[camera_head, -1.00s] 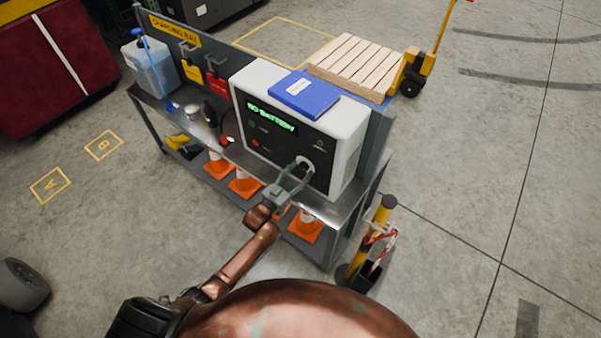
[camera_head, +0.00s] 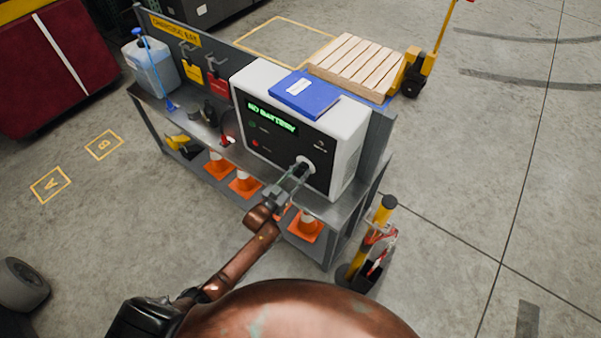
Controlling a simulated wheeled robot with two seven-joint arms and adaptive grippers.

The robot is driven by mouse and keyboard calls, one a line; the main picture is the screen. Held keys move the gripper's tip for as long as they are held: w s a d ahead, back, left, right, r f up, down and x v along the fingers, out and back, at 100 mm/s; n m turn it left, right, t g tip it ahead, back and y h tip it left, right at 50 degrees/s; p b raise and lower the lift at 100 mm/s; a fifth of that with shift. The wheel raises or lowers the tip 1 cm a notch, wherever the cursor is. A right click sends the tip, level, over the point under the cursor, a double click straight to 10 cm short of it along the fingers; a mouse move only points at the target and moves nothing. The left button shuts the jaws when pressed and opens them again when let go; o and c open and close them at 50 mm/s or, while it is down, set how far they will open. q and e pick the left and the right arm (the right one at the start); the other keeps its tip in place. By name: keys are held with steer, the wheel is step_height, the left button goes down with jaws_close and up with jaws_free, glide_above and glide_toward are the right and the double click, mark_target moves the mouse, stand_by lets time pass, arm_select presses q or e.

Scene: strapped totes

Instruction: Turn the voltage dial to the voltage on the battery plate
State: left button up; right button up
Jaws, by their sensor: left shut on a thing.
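The white charger (camera_head: 345,145) with a black front panel stands on the bench. Its green display (camera_head: 272,117) reads "NO BATTERY". The voltage dial (camera_head: 305,163) is at the lower right of the panel, a dark knob on a pale round plate. My left gripper (camera_head: 298,173) reaches it from the lower left and is shut on the knob. The fingers hide part of the dial, and its setting is too small to read. The battery plate cannot be made out. My right gripper is not in view.
A blue binder (camera_head: 304,93) lies on the charger. The metal bench (camera_head: 205,135) carries a jug (camera_head: 150,65) and small items left of it. Orange cones (camera_head: 305,228) sit on the lower shelf. A yellow post (camera_head: 382,215) stands right of the bench.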

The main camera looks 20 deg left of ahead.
arm_select(q)
steer(key=shift+m, duration=0.3)
stand_by(0.5)
steer(key=shift+m, duration=0.4)
steer(key=m, duration=0.7)
steer(key=shift+b, duration=0.35)
steer(key=shift+m+b, duration=0.35)
steer(key=shift+m, duration=1.35)
